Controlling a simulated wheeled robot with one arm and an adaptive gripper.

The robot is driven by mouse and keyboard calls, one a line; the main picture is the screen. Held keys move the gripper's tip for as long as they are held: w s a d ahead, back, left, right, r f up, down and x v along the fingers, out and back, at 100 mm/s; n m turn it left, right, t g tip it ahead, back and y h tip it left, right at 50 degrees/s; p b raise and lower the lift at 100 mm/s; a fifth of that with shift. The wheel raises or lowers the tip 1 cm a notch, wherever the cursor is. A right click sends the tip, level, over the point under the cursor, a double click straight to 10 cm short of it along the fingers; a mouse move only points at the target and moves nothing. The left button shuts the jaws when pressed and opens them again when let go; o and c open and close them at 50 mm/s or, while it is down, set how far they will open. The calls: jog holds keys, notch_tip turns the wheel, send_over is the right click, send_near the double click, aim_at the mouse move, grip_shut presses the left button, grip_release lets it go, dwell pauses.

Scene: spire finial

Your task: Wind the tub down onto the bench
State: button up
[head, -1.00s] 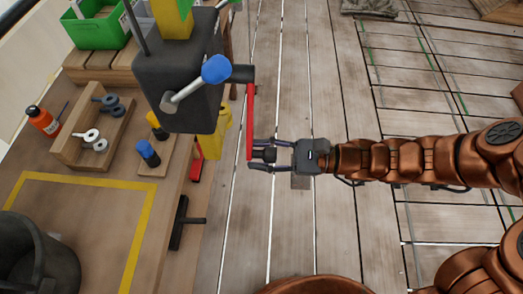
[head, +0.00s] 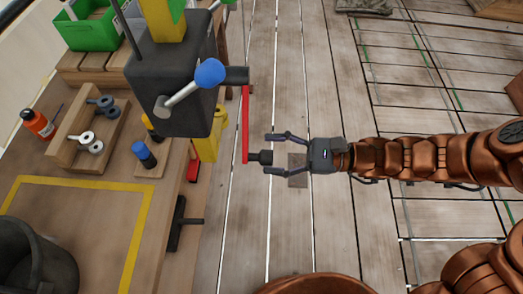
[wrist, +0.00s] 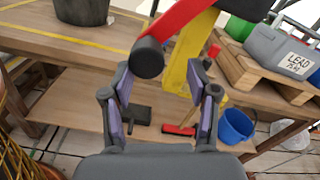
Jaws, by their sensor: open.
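The dark grey tub (head: 35,262) is at the lower left of the head view, over the bench (head: 85,225). It also shows at the top left of the wrist view (wrist: 82,8). I cannot tell whether its base touches the bench. The dark winch box (head: 172,90) carries a red crank arm (head: 245,125) pointing toward the picture bottom, with a black handle (head: 262,157) at its end. My gripper (head: 269,154) is open and empty, to the right of the crank. The handle's tip is level with my fingertips, between their lines, and looks clear of both fingers.
Yellow tape (head: 140,222) outlines an area on the bench. A wooden rack (head: 90,135) and an orange bottle (head: 38,124) stand behind it. The plank floor right of the bench is mostly free.

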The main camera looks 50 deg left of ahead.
jog(key=v, duration=0.8)
jog(key=shift+w, duration=0.2)
jog(key=shift+d+r, duration=0.1)
